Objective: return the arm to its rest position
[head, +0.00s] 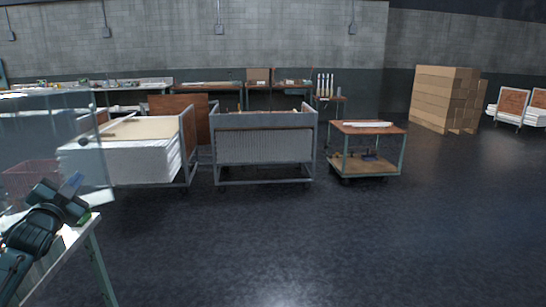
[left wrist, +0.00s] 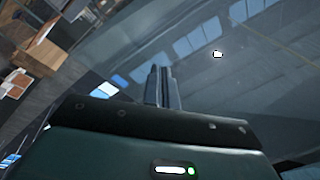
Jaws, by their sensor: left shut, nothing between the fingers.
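My left gripper (head: 72,184) shows at the left edge of the head view, raised above the end of a pale-topped workbench (head: 68,238). In the left wrist view its two fingers (left wrist: 162,86) are together with nothing between them. A see-through glass-like panel (head: 60,135) stands behind the gripper in the head view. I cannot tell how far apart they are. My right gripper is in neither view.
A cart with white stacked sheets (head: 120,163), a grey-framed cart (head: 265,148) and a low two-shelf trolley (head: 368,128) stand ahead. Stacked cardboard boxes (head: 440,98) stand at the back right. The dark floor (head: 350,240) in front and to the right is clear.

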